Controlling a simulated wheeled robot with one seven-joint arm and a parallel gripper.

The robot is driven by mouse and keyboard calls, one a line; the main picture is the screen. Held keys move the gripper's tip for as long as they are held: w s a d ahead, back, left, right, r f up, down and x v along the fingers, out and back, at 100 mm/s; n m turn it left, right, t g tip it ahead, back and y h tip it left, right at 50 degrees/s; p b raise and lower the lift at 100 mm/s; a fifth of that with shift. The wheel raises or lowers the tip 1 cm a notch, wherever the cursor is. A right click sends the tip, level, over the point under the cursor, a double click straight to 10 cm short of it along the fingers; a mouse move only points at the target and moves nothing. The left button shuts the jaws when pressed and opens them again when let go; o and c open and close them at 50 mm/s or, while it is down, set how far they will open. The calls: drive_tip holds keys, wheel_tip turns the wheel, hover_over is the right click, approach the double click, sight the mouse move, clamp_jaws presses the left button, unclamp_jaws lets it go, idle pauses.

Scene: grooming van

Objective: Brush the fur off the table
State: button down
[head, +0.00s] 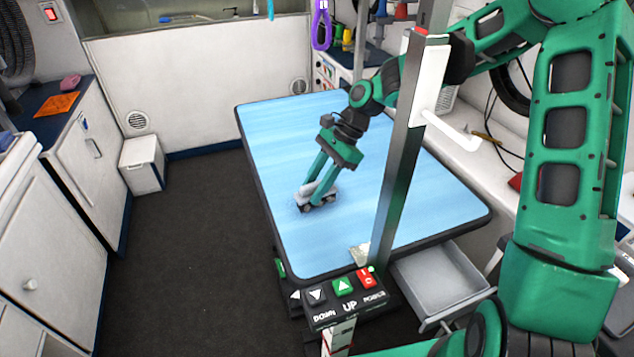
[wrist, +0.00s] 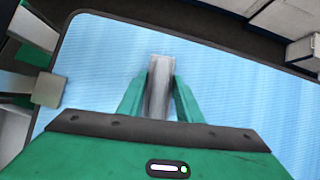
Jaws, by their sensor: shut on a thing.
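The grooming table (head: 285,150) has a light blue top with a dark rim. My gripper (head: 313,195) is over the left part of the table and is shut on a brush (head: 322,200) with a grey body and a dark underside. The brush is at the tabletop and looks to be touching it. In the wrist view the grey brush (wrist: 160,88) stands between the two green fingers.
A metal post (head: 402,165) with a white hook arm rises at the table's near right side. A control box (head: 342,296) with UP and DOWN buttons sits at the near edge. An open grey drawer (head: 440,278) juts out below. The floor at left is clear.

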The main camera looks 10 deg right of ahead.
drive_tip(key=shift+s+d+f, duration=0.1)
drive_tip(key=shift+s+d, duration=0.05)
drive_tip(key=shift+s, duration=0.75)
drive_tip(key=shift+s+d+r, duration=0.1)
drive_tip(key=shift+s+d, duration=0.1)
drive_tip(key=shift+s, duration=0.75)
drive_tip(key=shift+s+d+f, duration=0.1)
drive_tip(key=shift+s+d, duration=0.05)
drive_tip(key=shift+s, duration=0.75)
wheel_tip(320, 180, up, 6)
drive_tip(key=shift+w, duration=0.1)
wheel_tip(320, 180, up, 3)
